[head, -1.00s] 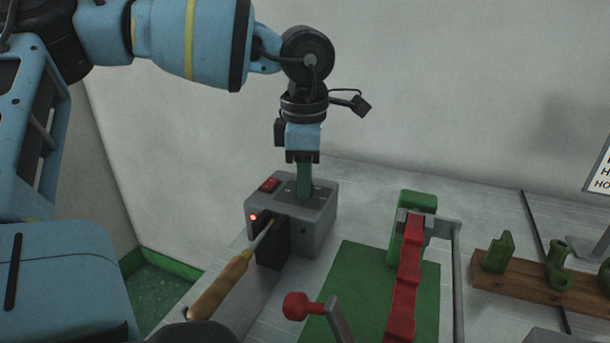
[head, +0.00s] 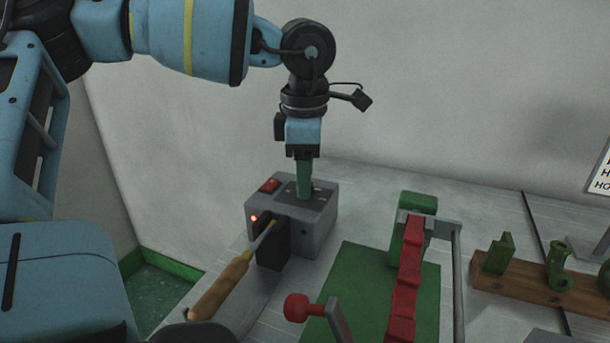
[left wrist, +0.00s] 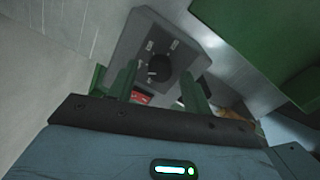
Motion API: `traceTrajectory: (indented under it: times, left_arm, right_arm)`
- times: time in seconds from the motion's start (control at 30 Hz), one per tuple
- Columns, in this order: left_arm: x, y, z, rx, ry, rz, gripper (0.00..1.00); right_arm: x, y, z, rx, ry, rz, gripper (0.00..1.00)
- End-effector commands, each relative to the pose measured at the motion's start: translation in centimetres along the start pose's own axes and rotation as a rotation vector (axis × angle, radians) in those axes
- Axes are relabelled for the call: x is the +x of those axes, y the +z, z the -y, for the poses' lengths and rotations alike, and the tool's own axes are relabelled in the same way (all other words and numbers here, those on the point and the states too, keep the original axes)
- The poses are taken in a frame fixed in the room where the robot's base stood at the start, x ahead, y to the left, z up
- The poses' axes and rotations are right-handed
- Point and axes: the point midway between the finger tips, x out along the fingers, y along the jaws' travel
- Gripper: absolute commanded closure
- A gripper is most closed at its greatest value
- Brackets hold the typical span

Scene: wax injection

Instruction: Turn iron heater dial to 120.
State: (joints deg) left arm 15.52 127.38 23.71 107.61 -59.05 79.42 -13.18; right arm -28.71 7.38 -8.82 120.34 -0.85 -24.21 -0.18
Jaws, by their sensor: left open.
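The iron heater (head: 318,222) is a grey box with a red switch (head: 269,185) and a lit red lamp (head: 254,218), standing on the bench by the wall. Its dial (left wrist: 158,68) is a dark round knob with pale marks around it, seen in the left wrist view; in the head view my fingers largely hide it. My left gripper (head: 304,184) points straight down over the heater's top. In the left wrist view its open green fingers (left wrist: 160,84) are on either side of the dial, apart from it. The dial's setting is unreadable. My right gripper is not in view.
An iron with a wooden handle (head: 222,287) slants up to the heater's front. To the right are a green mat (head: 352,285), a red and green clamp (head: 408,270) with a red knob (head: 296,307), and a wooden rack (head: 530,288) of green parts. The wall is close behind.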

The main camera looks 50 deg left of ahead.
Motion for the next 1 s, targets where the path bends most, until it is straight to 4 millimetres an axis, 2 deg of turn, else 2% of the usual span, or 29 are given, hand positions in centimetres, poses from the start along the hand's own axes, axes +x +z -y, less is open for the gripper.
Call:
traceTrajectory:
  times: [0.2,0.4,0.57,1.0]
  left_arm:
    - [-3.8,0.0,0.0,-0.001,0.004,0.003,0.50]
    - [-6.2,0.0,0.0,-0.001,0.003,0.002,0.50]
    - [-6.8,0.0,0.0,0.000,0.001,0.001,0.50]
    - [-6.8,0.0,0.0,0.000,0.000,0.001,0.50]
  right_arm:
    - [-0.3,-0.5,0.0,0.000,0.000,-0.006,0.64]
    - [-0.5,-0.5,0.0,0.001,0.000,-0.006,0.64]
    - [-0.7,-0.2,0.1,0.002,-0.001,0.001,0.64]
    - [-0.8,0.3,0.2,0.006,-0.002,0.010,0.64]
